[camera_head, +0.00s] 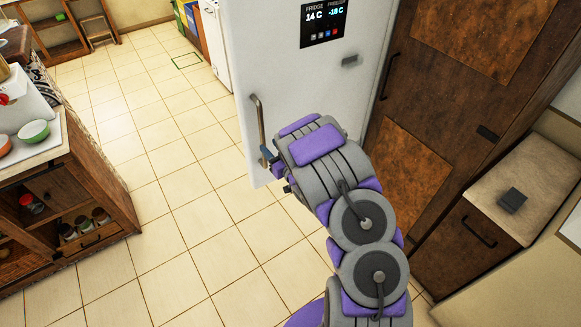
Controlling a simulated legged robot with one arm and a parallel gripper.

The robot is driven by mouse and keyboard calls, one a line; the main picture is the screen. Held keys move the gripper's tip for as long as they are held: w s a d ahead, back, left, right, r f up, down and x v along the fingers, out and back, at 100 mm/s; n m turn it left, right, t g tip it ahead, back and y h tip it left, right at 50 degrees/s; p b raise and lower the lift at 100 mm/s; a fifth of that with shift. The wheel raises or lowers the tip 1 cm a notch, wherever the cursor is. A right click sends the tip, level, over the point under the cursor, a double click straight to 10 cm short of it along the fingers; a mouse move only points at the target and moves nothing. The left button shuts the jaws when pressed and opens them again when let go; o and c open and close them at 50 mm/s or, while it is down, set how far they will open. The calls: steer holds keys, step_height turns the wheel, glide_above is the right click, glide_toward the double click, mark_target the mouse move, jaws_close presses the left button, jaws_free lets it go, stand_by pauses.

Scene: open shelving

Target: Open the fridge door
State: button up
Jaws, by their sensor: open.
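The white fridge door (275,60) stands in the upper middle of the head view, with a dark display panel (323,22) on it. A vertical metal handle (259,125) runs along the door's left side. My gripper (268,158) is at the handle's lower end, at the end of my purple and grey arm. It is open. The view does not show clearly whether its fingers are around the handle or only beside it. My arm hides the lower right part of the door.
A tall brown wooden cabinet (410,155) stands right of the fridge, with a low counter (510,195) beside it. A wooden island (85,170) with bowls stands at the left. Tiled floor (190,220) between the island and fridge is clear. Coloured bins (188,22) stand at the back.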

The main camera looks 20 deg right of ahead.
steer(key=p+v, duration=0.4)
steer(key=v, duration=0.7)
steer(key=shift+s, duration=0.3)
steer(key=shift+d+f, duration=0.1)
